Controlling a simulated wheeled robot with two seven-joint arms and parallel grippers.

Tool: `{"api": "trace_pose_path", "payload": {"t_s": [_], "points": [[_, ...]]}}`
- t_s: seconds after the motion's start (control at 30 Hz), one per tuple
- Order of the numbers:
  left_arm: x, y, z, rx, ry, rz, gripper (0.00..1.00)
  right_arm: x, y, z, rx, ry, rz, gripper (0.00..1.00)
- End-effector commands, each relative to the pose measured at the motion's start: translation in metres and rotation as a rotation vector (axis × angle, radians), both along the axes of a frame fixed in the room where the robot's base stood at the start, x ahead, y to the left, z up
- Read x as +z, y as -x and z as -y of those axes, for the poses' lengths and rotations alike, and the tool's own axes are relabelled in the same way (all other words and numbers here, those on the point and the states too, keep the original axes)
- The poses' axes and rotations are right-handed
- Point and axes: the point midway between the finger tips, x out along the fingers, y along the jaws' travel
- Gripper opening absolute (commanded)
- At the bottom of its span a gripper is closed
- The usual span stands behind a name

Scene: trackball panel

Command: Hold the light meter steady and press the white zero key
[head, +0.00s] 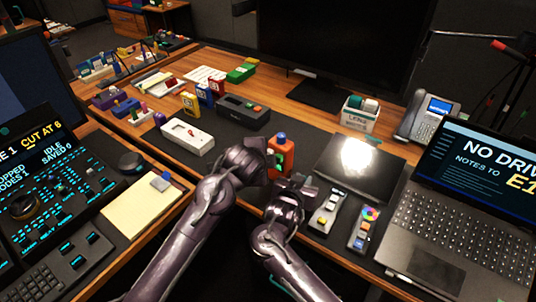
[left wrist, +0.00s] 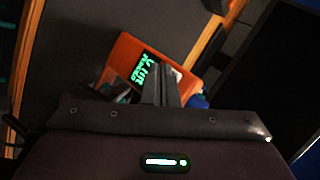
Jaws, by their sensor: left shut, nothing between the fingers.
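In the left wrist view the meter (left wrist: 122,57) shows a dark screen with green characters and a small pale patch, perhaps the white key (left wrist: 177,76), beside the fingertips. My left gripper (head: 269,166) is at the meter's left side; in the left wrist view its fingers (left wrist: 160,75) are shut, empty and in front of the meter's face. Whether they touch it is unclear. My right gripper (head: 291,181) is low at the meter's near side; its fingers are mostly hidden.
A shiny dark tablet (head: 350,165), two small control panels (head: 328,208) and a laptop (head: 470,215) are on the right. A monitor stands behind.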

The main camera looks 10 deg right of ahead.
Motion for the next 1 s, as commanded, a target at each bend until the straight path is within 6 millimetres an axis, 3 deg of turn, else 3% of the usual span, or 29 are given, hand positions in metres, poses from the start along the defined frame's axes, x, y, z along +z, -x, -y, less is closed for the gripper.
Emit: {"api": "trace_pose_path", "payload": {"t_s": [0.6, 1.0], "points": [[0.000, 0.011, -0.011, 0.000, 0.000, 0.000, 0.00, 0.000, 0.000, 0.000, 0.001, 0.000, 0.000, 0.00], [0.000, 0.037, -0.039, 0.000, 0.000, -0.001, 0.00, 0.000, 0.000, 0.000, 0.001, 0.000, 0.000, 0.00]]}}
